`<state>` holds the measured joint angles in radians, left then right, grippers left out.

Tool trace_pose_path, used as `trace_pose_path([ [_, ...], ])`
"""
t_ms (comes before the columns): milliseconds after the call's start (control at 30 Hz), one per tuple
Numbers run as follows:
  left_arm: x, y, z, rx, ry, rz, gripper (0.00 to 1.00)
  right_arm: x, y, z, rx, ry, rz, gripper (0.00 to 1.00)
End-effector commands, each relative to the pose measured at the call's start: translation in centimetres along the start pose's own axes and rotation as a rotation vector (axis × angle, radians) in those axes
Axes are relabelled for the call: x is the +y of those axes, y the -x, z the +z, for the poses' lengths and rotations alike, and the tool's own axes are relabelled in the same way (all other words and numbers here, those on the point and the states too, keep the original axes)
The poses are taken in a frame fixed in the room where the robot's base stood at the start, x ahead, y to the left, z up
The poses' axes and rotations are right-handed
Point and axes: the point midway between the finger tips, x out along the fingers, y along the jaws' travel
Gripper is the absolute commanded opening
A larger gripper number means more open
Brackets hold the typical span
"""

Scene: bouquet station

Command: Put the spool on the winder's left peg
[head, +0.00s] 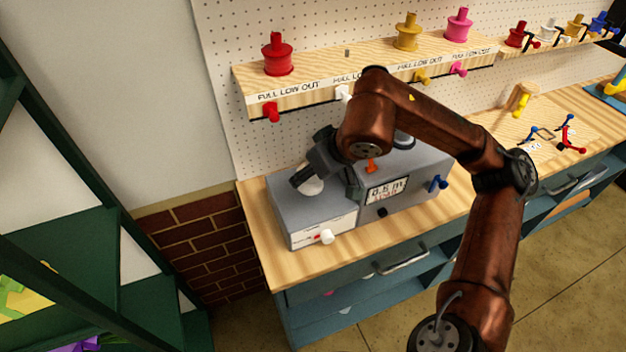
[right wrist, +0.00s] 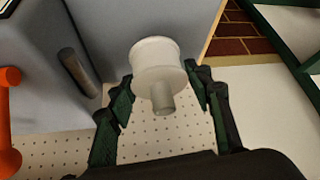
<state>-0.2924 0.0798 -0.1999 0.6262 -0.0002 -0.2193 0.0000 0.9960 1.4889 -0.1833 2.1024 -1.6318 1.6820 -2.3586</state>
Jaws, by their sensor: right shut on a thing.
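The white spool (head: 308,186) is between the fingers of my right gripper (head: 306,176), just above or at the top of the low left part of the grey winder (head: 310,215). In the right wrist view the spool (right wrist: 158,62) has its stem toward the camera, and the fingers of my right gripper (right wrist: 163,100) flank it. Whether the spool touches the winder cannot be told. The left peg is not visible under the spool. A dark grey rod (right wrist: 80,74) and an orange part (right wrist: 9,115) are beside it. My left gripper is not in view.
A wooden shelf (head: 345,77) above holds red (head: 277,58), gold (head: 407,35) and pink (head: 458,28) spools. A green rack (head: 60,215) stands at left. The bench front (head: 290,262) is clear.

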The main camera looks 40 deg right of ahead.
Motion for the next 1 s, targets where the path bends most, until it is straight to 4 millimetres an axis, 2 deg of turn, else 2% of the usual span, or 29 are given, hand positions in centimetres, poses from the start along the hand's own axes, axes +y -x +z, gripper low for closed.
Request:
trace_pose_path([
  [133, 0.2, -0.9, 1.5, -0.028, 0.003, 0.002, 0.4, 0.2, -2.2, 1.3, -0.007, 0.0, 0.0, 0.21],
  [200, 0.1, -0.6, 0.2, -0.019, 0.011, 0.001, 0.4, 0.2, -2.8, 1.7, -0.006, -0.001, 0.0, 0.21],
  [300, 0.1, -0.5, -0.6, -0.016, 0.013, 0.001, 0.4, 0.2, -2.9, 1.8, -0.001, -0.002, 0.001, 0.21],
  [667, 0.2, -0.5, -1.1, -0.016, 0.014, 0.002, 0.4, 0.2, -3.0, 1.9, -0.002, -0.002, 0.001, 0.21],
  [700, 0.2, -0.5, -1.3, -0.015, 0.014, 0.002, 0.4, 0.2, -3.0, 1.9, -0.002, -0.001, 0.001, 0.48],
  [933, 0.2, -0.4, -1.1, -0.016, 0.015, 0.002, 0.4, 0.2, -3.0, 1.9, -0.002, -0.001, 0.001, 0.64],
  [1000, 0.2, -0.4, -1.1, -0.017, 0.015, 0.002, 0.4, 0.2, -3.0, 1.9, -0.002, -0.001, 0.001, 0.64],
])
